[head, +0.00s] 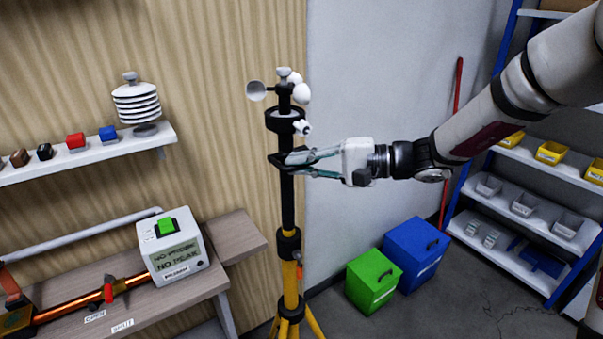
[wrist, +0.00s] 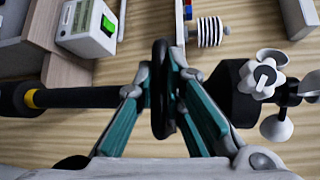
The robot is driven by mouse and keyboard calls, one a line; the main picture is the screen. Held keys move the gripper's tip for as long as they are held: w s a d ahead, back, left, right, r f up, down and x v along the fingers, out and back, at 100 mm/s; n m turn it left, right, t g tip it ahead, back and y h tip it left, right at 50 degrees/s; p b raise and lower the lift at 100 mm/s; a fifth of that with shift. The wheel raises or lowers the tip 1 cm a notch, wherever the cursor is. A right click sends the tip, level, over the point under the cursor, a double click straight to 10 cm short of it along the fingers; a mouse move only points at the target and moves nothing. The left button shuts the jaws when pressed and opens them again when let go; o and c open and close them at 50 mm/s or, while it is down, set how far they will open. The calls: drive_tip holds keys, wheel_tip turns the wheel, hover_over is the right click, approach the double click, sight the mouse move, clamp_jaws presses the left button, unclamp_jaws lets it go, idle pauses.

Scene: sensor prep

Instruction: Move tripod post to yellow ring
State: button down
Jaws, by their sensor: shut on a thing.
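The tripod post (head: 288,205) is a black upright pole on a yellow tripod (head: 290,285), with an anemometer of white cups (head: 256,91) on top. My gripper (head: 291,161) comes from the right and is shut on the post's black disc-shaped flange. In the wrist view, the fingers of my gripper (wrist: 162,88) press both sides of this flange (wrist: 160,75). The post (wrist: 85,97) runs left there to a thin yellow ring (wrist: 36,98) beside a black collar (wrist: 12,98). I cannot make out the ring in the head view.
A bench with a white box with a green button (head: 175,250) stands left of the tripod. A wall shelf (head: 90,152) holds small blocks and a white louvred shield (head: 137,103). Green (head: 373,281) and blue (head: 416,254) bins and blue-framed shelving (head: 530,205) are to the right.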

drive_tip(key=shift+r, duration=0.1)
drive_tip(key=c, duration=1.7)
unclamp_jaws()
drive_tip(key=shift+o, duration=0.2)
drive_tip(key=shift+d, duration=0.15)
drive_tip(key=v, duration=1.1)
drive_tip(key=shift+d, duration=0.35)
drive_tip(key=shift+s, duration=0.15)
